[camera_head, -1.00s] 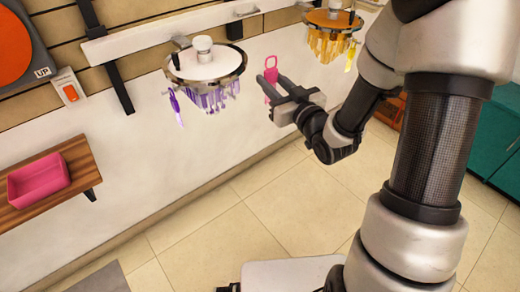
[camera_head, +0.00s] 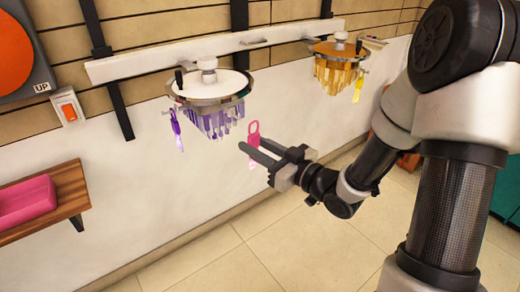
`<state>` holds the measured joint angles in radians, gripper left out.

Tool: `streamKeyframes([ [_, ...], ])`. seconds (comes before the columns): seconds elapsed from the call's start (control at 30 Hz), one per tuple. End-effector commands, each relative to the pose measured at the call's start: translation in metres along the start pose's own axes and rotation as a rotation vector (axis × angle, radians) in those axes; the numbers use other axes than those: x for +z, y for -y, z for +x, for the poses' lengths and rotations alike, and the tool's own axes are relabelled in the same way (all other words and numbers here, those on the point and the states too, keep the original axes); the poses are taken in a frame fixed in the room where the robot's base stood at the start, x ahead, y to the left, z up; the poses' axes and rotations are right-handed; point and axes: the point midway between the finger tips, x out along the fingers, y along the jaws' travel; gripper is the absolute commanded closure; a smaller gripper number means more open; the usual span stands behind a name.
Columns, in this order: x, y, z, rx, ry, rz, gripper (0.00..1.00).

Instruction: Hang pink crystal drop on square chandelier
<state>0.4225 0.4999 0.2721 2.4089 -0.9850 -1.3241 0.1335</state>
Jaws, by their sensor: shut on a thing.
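The pink crystal drop (camera_head: 254,130) is upright between the finger ends of my gripper (camera_head: 252,147), with its loop above the fingers and its lower part partly hidden by them. My gripper is shut on it. The drop is to the right of and a little below the near chandelier (camera_head: 212,86), apart from it in the picture. That chandelier has a white round top, a silver rim and purple crystals; a purple drop (camera_head: 176,122) hangs at its left. The amber chandelier (camera_head: 337,62) is farther right, with a yellow drop (camera_head: 357,88). I cannot tell which chandelier is square.
A white wall rail (camera_head: 130,66) runs behind both chandeliers. A wooden shelf (camera_head: 70,190) with a pink bin (camera_head: 28,200) is at the left. An orange switch (camera_head: 66,106) is on the wall beside an "UP" panel (camera_head: 22,50). The floor below is clear.

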Motion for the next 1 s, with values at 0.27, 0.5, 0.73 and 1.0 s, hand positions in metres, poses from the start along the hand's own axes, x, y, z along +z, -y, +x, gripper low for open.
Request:
streamKeyframes([
  [0.27, 0.0, -0.003, 0.02, -0.001, -0.001, -0.001, 0.95],
  [0.5, 0.0, -0.006, 0.034, 0.001, 0.0, -0.001, 0.95],
  [0.73, 0.0, -0.006, 0.037, 0.0, -0.001, -0.001, 0.95],
  [1.0, 0.0, -0.006, 0.039, 0.0, 0.0, -0.001, 0.95],
])
